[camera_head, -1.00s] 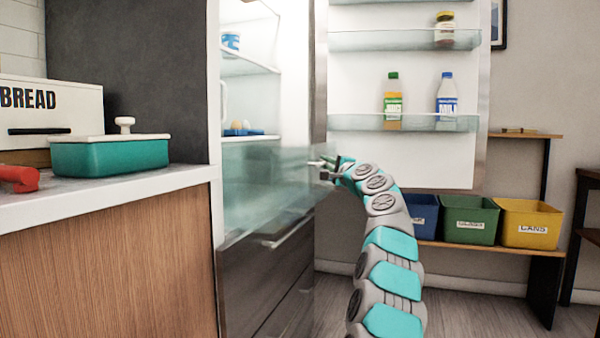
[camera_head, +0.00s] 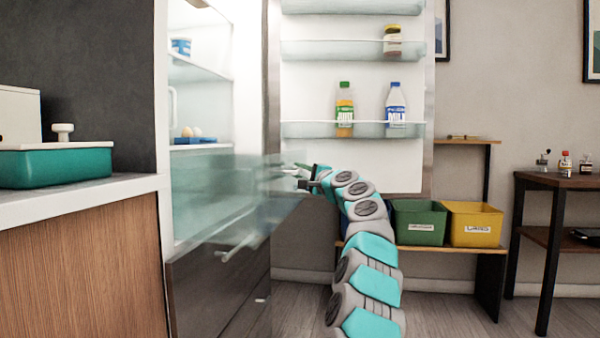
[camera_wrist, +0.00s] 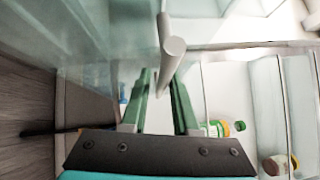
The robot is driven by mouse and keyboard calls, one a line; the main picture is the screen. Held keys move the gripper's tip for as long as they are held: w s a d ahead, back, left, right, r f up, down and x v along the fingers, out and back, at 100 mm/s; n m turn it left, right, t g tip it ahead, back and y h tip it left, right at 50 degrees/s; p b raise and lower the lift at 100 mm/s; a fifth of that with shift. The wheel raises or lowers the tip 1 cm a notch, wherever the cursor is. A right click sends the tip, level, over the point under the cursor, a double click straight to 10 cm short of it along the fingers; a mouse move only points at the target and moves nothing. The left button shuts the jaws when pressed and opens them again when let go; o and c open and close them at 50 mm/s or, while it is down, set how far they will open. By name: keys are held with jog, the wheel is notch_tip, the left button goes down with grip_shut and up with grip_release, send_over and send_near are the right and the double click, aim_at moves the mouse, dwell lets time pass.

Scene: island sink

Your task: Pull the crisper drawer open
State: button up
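The crisper drawer (camera_head: 215,195) is a clear, greenish see-through box low in the open fridge. It stands partly out, its front part reaching past the fridge's inner wall. My gripper (camera_head: 303,178) is at its right front end in the head view. The drawer also shows as clear panels in the wrist view (camera_wrist: 85,35).
The open fridge door (camera_head: 350,90) stands behind my arm, with bottles and a jar on its shelves. The counter (camera_head: 80,195) with a teal box is at left. A low shelf with bins (camera_head: 470,225) stands behind at right. Floor shows below my arm.

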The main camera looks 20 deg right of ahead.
jog(key=shift+o, duration=1)
jog(key=shift+r, duration=0.1)
jog(key=shift+s, duration=0.1)
jog(key=shift+s+d+r, duration=0.1)
jog(key=shift+s, duration=0.2)
jog(key=b+v, duration=0.1)
jog(key=v, duration=0.6)
jog(key=shift+s, duration=0.1)
jog(key=shift+f, duration=0.2)
